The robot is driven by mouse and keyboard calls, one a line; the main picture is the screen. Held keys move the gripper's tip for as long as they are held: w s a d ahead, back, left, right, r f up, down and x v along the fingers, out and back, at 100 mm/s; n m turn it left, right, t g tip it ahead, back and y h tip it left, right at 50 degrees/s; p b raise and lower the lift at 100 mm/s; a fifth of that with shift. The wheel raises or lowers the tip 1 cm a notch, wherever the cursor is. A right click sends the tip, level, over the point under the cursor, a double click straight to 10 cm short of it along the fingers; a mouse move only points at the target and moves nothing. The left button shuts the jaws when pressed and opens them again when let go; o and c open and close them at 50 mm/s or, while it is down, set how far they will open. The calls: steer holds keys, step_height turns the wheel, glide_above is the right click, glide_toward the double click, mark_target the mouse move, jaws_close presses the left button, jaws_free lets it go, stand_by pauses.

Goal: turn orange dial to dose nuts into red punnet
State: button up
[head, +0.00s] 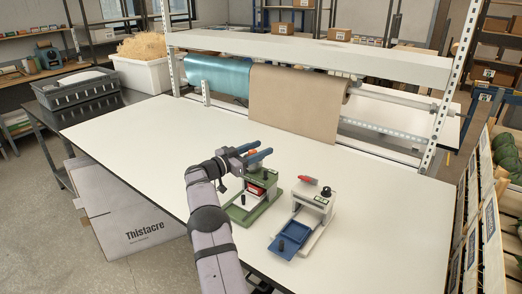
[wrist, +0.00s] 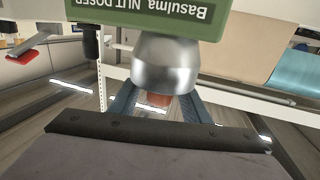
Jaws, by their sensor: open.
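The green nut doser (head: 241,214) stands on the white table, its top partly hidden behind my gripper. In the wrist view its green body (wrist: 120,22) appears upside down, lettered "Basulma NUT DOSER", above a silver metal part (wrist: 165,65). The orange dial (wrist: 158,99) shows below that part, between my two blue fingers. The red punnet (head: 255,190) appears to sit in the lower bay of the doser, partly hidden by its frame. My gripper (head: 263,150) is open at the top of the doser, one finger on each side of the dial; contact cannot be told.
A white device with a blue tray (head: 291,236) and a red lever (head: 307,179) stands just right of the doser. Brown paper (head: 295,105) and blue film (head: 217,77) rolls hang at the table's back. The left of the table (head: 130,130) is clear.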

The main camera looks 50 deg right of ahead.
mark_target(253, 150)
steer(key=shift+b+v, duration=1.25)
steer(key=shift+v, duration=1.95)
steer(key=shift+s+r, duration=0.1)
